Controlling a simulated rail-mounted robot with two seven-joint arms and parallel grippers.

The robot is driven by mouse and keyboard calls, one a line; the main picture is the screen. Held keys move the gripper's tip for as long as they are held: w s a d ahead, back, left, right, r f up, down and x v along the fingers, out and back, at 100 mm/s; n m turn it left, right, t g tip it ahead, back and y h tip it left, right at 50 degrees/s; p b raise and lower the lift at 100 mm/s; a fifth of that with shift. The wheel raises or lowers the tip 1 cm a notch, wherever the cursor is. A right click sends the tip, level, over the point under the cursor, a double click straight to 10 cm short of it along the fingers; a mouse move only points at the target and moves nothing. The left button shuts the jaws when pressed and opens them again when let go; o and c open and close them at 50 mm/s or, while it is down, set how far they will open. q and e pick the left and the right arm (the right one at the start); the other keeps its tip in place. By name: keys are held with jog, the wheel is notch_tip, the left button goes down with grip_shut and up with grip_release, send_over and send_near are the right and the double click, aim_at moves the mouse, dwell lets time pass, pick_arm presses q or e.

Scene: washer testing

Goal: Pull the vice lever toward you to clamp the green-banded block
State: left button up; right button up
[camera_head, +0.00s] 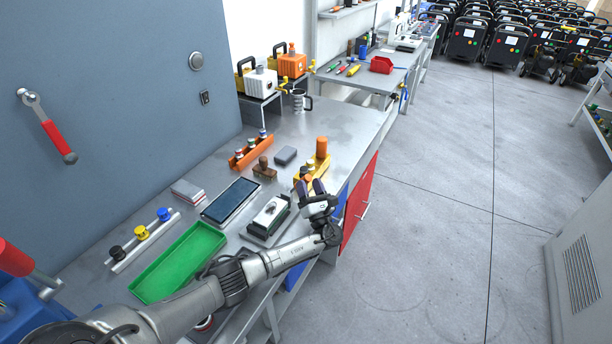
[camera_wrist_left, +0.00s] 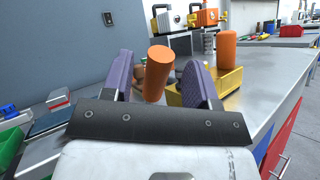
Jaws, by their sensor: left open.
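A yellow vice (camera_head: 318,168) sits near the table's right edge, with an upright orange cylinder (camera_head: 321,147) at its far end. In the left wrist view the yellow body (camera_wrist_left: 228,82) and that cylinder (camera_wrist_left: 228,48) show at the right. A second orange cylinder, seemingly the lever's handle (camera_wrist_left: 158,72), stands tilted between my left gripper's purple fingers. My left gripper (camera_head: 308,186) is open at the vice's near end; I cannot tell whether it touches the handle. The green-banded block cannot be made out; the fingers and handle cover part of the vice. My right gripper is not in view.
A black-and-white device (camera_head: 268,215), a dark tablet (camera_head: 231,200), a green tray (camera_head: 180,262) and a brown stamp-like piece (camera_head: 264,168) lie left of the vice. An orange rack (camera_head: 250,150) stands behind. Open floor lies right of the table.

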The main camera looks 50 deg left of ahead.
pick_arm(q)
jog(key=v, duration=0.9)
jog(key=shift+d, duration=0.25)
jog(key=shift+f, duration=0.1)
